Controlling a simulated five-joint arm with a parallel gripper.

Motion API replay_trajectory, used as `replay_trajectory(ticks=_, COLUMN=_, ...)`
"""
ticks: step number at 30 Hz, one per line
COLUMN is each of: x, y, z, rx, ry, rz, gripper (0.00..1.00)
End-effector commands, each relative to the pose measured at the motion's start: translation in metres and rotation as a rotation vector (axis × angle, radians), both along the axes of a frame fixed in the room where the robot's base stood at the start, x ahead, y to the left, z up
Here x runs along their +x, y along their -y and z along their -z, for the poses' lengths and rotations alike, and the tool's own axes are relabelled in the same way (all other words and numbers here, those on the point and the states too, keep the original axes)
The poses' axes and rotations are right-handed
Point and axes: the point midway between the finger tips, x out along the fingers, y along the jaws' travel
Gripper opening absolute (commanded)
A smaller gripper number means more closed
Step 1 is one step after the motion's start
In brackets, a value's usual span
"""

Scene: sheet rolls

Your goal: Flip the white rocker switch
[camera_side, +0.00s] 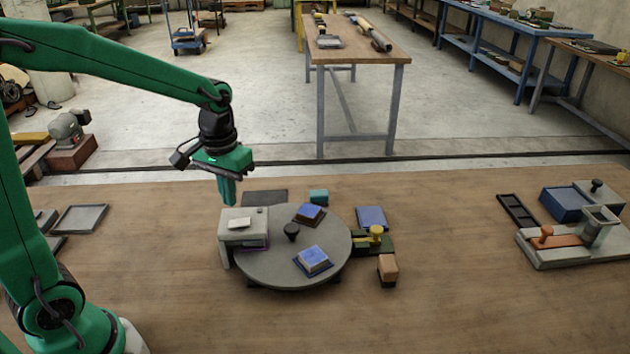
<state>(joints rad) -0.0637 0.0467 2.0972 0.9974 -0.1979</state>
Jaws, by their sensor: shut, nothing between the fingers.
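A small white rocker (240,223), which looks like the white rocker switch, sits on top of a grey box (237,238) at the left edge of a round grey turntable. Which way it is tipped is too small to tell. My gripper (229,203) is green, points down and is shut and empty. Its fingertips are just above and behind the grey box, slightly left of the white rocker. They look apart from it.
The turntable (270,265) carries a black knob (291,231) and two blue-topped blocks (310,212). A yellow-knobbed fixture (375,235) and a wooden block (387,269) stand right of it. Trays lie far left. The bench front is clear.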

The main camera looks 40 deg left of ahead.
Motion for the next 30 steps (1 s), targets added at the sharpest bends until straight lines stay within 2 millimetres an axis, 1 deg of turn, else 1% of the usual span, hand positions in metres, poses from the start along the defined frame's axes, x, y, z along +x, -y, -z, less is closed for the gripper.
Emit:
replay_trajectory(ticks=10, x=0.000, y=0.000, z=-0.018, rx=0.000, ry=0.000, rz=0.000, gripper=0.00)
replay_trajectory(ticks=24, x=-0.001, y=0.000, z=-0.022, rx=0.000, ry=0.003, rz=0.001, gripper=0.00)
replay_trajectory(ticks=30, x=-0.008, y=0.002, z=-0.030, rx=0.002, ry=0.032, rz=0.017, gripper=0.00)
